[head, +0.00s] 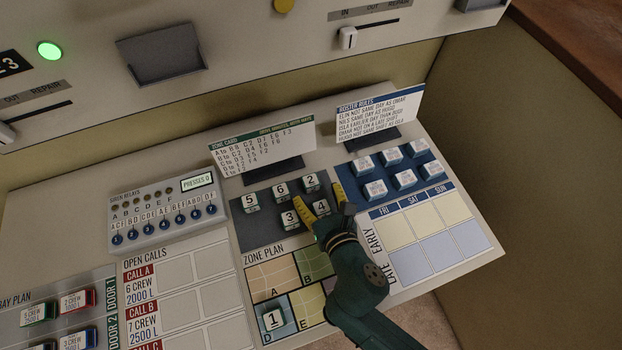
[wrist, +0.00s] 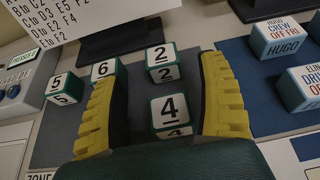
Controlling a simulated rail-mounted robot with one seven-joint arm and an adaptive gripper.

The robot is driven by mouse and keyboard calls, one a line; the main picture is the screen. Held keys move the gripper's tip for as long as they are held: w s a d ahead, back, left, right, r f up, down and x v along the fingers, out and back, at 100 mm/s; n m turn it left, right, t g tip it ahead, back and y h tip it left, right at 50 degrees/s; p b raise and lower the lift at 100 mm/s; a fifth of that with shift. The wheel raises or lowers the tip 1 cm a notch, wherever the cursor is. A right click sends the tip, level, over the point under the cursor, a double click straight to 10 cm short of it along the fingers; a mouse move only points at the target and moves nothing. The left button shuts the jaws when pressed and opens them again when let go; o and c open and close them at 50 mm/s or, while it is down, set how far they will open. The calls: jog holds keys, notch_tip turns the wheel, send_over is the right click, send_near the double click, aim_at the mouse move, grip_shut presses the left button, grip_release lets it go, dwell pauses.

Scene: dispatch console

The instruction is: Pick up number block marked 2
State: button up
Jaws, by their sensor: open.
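The number block marked 2 (head: 311,181) is a white-faced cube with green edges on the dark grey mat (head: 264,229). It also shows in the wrist view (wrist: 161,61), beyond the block marked 4 (wrist: 171,113). My gripper (head: 320,207) is open above the mat, its yellow fingers spread. In the wrist view the block marked 4 lies between the fingers in the picture, and the block marked 2 lies farther off, near the line of the fingertips. I see no contact with either block.
Blocks marked 5 (head: 250,203), 6 (head: 281,191) and 3 (head: 290,219) stand close by on the mat. The zone card (head: 262,152) stands behind them. Name blocks (head: 375,188) sit on a blue mat to the right. A block marked 1 (head: 273,319) is on the zone plan.

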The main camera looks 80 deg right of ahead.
aim_at(313, 185)
jog(key=b+x, duration=0.1)
jog(key=x, duration=0.3)
jog(key=shift+w+d+f, duration=0.1)
jog(key=shift+d+f, duration=0.05)
jog(key=shift+d, duration=0.05)
jog(key=shift+c, duration=0.2)
jog(key=c, duration=1.1)
